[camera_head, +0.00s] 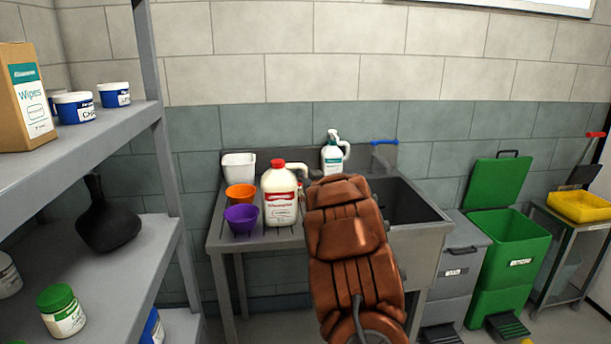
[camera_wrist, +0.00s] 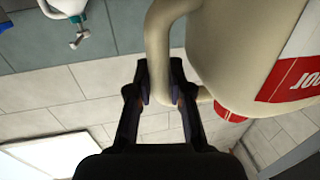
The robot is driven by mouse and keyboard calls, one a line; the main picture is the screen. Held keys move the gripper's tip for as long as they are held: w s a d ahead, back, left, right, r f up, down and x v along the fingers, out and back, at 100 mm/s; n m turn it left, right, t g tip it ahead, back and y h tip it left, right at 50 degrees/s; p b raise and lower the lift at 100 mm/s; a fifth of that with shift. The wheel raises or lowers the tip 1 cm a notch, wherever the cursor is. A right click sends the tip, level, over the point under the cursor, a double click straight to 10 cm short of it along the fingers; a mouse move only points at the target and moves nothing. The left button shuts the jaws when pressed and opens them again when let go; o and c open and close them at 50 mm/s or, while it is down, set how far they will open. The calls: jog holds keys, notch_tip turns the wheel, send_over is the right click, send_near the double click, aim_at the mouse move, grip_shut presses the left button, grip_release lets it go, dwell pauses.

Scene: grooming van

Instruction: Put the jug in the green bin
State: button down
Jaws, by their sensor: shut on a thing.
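The jug (camera_head: 281,197) is cream-white with a red cap and a red label. In the head view it is over the sink's ribbed drainboard; whether its base touches is unclear. In the wrist view the jug (camera_wrist: 240,45) fills the upper right, and its looped handle lies between my fingers. My gripper (camera_wrist: 164,88) is shut on that handle. In the head view my brown arm hides the gripper. The green bin (camera_head: 509,240) stands on the floor at the right, its lid (camera_head: 497,182) raised against the wall.
An orange bowl (camera_head: 240,193), a purple bowl (camera_head: 241,218) and a white tub (camera_head: 239,166) stand left of the jug. A spray bottle (camera_head: 333,158) stands behind. A closed grey bin (camera_head: 455,260) sits between sink and green bin. A shelf (camera_head: 85,133) rises at left.

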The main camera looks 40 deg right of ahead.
jog(key=shift+f, duration=0.1)
jog(key=c, duration=1.1)
grip_release()
jog(key=shift+s, duration=0.1)
jog(key=shift+s+a, duration=0.2)
jog(key=shift+s, duration=0.1)
jog(key=shift+b+v, duration=0.75)
jog(key=shift+v, duration=4.8)
jog(key=shift+a, duration=0.1)
